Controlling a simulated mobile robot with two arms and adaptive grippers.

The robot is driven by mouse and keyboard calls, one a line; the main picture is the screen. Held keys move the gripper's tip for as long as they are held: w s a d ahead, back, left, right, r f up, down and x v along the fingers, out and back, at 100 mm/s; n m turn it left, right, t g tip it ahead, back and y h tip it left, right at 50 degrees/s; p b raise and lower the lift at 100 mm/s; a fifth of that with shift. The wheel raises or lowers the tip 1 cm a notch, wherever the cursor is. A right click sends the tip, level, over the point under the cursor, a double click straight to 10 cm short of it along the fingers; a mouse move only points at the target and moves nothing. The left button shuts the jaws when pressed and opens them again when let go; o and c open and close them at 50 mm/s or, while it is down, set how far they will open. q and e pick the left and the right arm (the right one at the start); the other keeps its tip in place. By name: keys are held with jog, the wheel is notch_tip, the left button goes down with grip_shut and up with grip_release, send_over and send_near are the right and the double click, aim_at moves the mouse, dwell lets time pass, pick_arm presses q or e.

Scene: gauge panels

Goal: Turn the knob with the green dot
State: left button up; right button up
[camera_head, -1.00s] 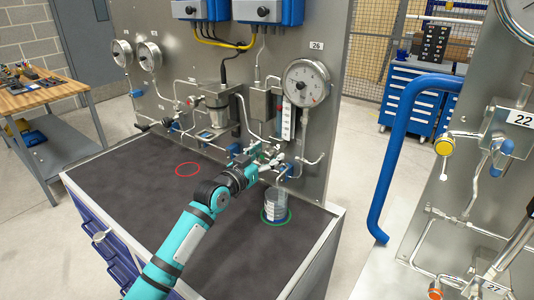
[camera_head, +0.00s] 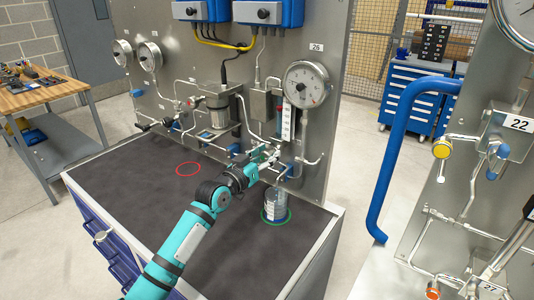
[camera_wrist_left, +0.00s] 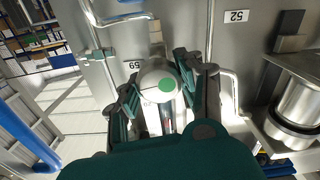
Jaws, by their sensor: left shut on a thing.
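The knob (camera_wrist_left: 155,88) is pale, round and metallic, with a green dot (camera_wrist_left: 166,85) on its face, in the middle of the left wrist view. My left gripper (camera_wrist_left: 158,95) has one finger on each side of the knob and is shut on it. In the head view my left gripper (camera_head: 266,160) reaches the pipework low on the panel under the label 26, and its fingers largely hide the knob there. My right gripper is not in view.
A round gauge (camera_head: 307,83) sits above the left gripper. A glass jar (camera_head: 276,208) stands in a green ring on the dark worktop (camera_head: 225,235). A red ring (camera_head: 188,169) marks bare worktop. A blue handle (camera_head: 392,160) stands to the right.

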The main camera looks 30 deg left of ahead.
pick_arm(q)
jog(key=shift+n, duration=0.7)
jog(key=o, duration=1.2)
jog(key=shift+s, duration=0.1)
jog(key=s, duration=0.4)
jog(key=s+a, duration=0.1)
jog(key=s, duration=0.6)
jog(key=shift+s+a, duration=0.4)
jog(key=shift+f, duration=0.1)
